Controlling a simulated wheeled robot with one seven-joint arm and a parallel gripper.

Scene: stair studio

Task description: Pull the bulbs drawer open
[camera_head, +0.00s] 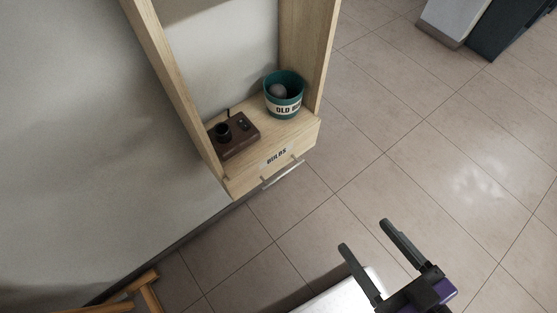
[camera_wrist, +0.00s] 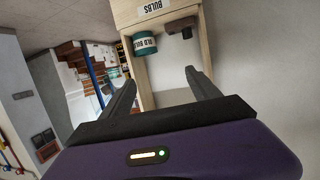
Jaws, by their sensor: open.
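The bulbs drawer (camera_head: 274,160) is the wooden front at the bottom of a wall-mounted wooden shelf unit, with a "BULBS" label and a metal bar handle (camera_head: 284,173). It looks shut. In the wrist view the unit is upside down, and the labelled drawer front (camera_wrist: 152,10) is at the top edge. My gripper (camera_head: 364,234) is open and empty, in front of and to the lower right of the drawer, well apart from the handle. In the wrist view its fingers (camera_wrist: 157,82) point toward the shelf unit.
A green "OLD BU..." tub (camera_head: 283,103) holding a round grey object and a brown box with a dark round socket (camera_head: 236,138) stand above the drawer. A wooden frame piece (camera_head: 140,290) is at lower left. The tiled floor (camera_head: 430,130) right of the unit is clear.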

